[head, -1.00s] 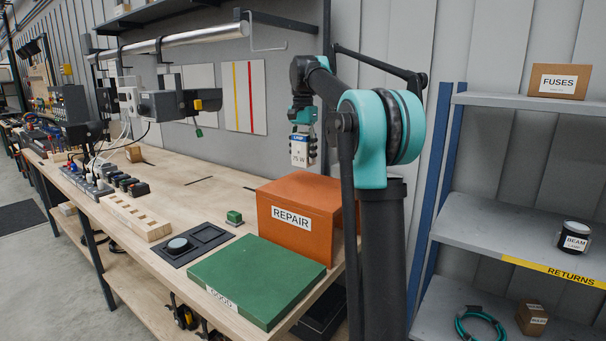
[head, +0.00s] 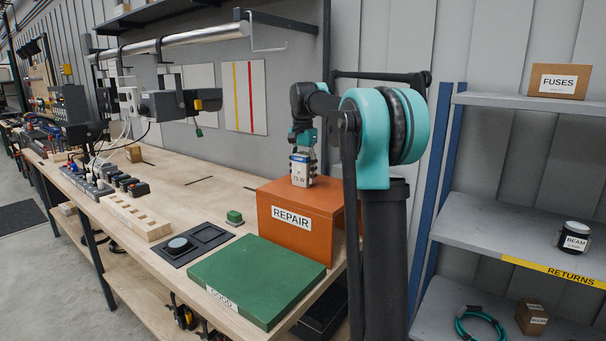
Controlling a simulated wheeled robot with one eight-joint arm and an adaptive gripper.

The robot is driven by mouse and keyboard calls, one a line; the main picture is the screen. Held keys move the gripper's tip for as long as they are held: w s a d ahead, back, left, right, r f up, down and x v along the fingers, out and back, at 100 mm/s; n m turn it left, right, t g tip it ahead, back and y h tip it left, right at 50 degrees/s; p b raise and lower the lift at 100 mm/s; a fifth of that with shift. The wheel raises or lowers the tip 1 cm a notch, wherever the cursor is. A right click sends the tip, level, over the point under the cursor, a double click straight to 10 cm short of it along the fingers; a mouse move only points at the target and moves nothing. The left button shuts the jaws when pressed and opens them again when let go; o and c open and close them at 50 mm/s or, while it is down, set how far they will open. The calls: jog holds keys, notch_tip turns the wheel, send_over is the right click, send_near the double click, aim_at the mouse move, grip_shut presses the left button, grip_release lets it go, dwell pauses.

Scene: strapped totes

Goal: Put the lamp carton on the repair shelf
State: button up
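The lamp carton (head: 301,172) is a small white box with a blue band near its top and print reading 15 W. It is upright at the top of the orange repair shelf (head: 276,218), which carries a REPAIR label on its front. The carton's bottom appears to touch the shelf top. My gripper (head: 302,150) points down from above, with its fingers at the carton's sides. It looks shut on the carton, though the fingers are small and partly hidden.
A green platform (head: 245,275) lies in front of the repair shelf. A grey rack (head: 485,235) stands at right. The middle of the workbench (head: 190,190) is mostly clear.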

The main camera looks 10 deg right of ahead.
aim_at(303, 154)
jog(key=o, duration=0.3)
jog(key=shift+o, duration=0.2)
notch_tip(303, 154, up, 12)
jog(key=shift+r, duration=0.15)
dwell(0.3)
